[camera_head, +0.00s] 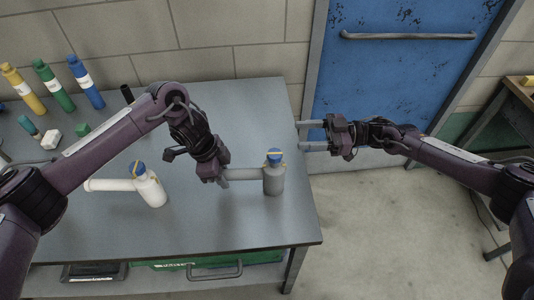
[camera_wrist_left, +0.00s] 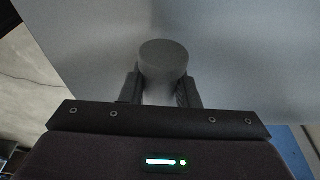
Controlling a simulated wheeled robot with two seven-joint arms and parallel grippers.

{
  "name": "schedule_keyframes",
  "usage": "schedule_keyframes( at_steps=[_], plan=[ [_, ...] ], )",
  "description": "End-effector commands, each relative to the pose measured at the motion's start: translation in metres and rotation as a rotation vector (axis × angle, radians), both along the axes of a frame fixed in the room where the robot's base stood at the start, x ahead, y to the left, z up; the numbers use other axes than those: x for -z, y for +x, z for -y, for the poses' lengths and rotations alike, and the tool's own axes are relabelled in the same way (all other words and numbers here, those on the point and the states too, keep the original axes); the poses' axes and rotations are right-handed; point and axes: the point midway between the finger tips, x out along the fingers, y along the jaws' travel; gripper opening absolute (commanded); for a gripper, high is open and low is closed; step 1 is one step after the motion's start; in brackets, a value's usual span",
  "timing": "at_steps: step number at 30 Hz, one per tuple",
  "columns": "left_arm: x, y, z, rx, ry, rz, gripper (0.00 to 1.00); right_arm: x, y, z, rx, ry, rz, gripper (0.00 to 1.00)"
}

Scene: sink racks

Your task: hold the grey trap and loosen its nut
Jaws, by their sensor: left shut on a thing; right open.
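The grey trap (camera_head: 273,182) stands upright near the right side of the grey table, with a blue nut (camera_head: 274,155) on top. Its grey side pipe (camera_head: 243,174) points left. My left gripper (camera_head: 219,177) is shut on the end of that pipe; the left wrist view shows the round pipe (camera_wrist_left: 164,57) between its two fingers. The nut is not visible in the left wrist view. My right gripper (camera_head: 303,135) is open and empty, right of and beyond the trap, past the table's right edge, its fingers pointing left.
A white trap (camera_head: 150,190) with a blue nut stands to the left on the table (camera_head: 250,222). A blue door (camera_head: 400,75) is behind my right arm.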

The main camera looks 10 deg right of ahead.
Motion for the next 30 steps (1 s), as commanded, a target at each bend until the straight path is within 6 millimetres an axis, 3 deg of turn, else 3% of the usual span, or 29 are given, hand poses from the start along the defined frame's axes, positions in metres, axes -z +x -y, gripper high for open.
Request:
schedule_keyframes(
  at_steps=[4, 11, 24, 30],
  plan=[
    [0.000, 0.000, 0.000, 0.000, 0.001, -0.001, 0.08, -0.006, -0.031, 0.004, -0.150, -0.005, 0.006, 0.56],
    [0.000, 0.000, 0.000, 0.000, 0.001, -0.001, 0.08, -0.007, -0.047, -0.002, -0.214, 0.002, 0.002, 0.56],
    [0.000, 0.000, 0.000, 0.001, 0.001, -0.001, 0.08, -0.007, -0.058, -0.084, -0.211, 0.003, 0.003, 0.56],
    [0.000, 0.000, 0.000, 0.001, 0.001, -0.001, 0.08, -0.007, -0.060, -0.106, -0.210, 0.002, 0.003, 0.56]
  ],
)
